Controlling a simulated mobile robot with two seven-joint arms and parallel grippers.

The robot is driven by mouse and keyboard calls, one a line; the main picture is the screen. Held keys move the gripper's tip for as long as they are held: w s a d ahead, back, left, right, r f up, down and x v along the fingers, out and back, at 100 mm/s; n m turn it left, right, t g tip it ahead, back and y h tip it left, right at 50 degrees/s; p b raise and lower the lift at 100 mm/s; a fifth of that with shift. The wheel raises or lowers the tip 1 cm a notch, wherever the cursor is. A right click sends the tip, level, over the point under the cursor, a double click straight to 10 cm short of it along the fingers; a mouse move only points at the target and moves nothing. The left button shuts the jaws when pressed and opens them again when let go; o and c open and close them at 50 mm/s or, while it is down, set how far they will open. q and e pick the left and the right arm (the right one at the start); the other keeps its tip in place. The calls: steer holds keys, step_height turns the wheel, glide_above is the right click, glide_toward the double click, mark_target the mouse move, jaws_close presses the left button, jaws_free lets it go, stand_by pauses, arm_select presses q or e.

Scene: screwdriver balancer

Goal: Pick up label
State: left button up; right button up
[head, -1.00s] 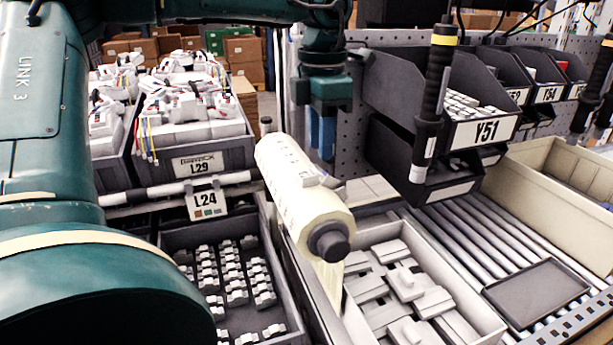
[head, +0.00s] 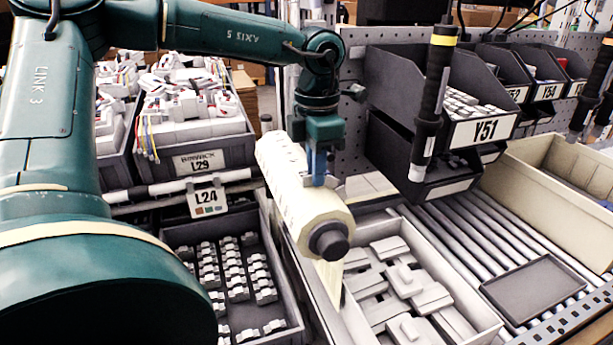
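A roll of cream-white labels (head: 294,188) lies on its holder in the middle of the head view, with a dark round knob (head: 330,241) at its near end. A strip of label stock (head: 331,279) hangs from the roll's near end. My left gripper (head: 318,182) points down with its blue fingers at the roll's upper right side. The fingertips overlap the roll in the picture; I cannot tell whether they touch it or grip a label. My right gripper is not in view.
A screwdriver (head: 432,100) hangs right of the gripper, before the Y51 bin (head: 482,130). A bin of flat grey parts (head: 478,309) stands right of the roll; a bin of small parts (head: 296,325) stands left. An empty tray (head: 536,289) lies on the rollers.

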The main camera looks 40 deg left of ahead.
arm_select(q)
jaws_close()
stand_by(0.3)
step_height(320, 180, up, 10)
steer(key=b, duration=0.1)
stand_by(0.4)
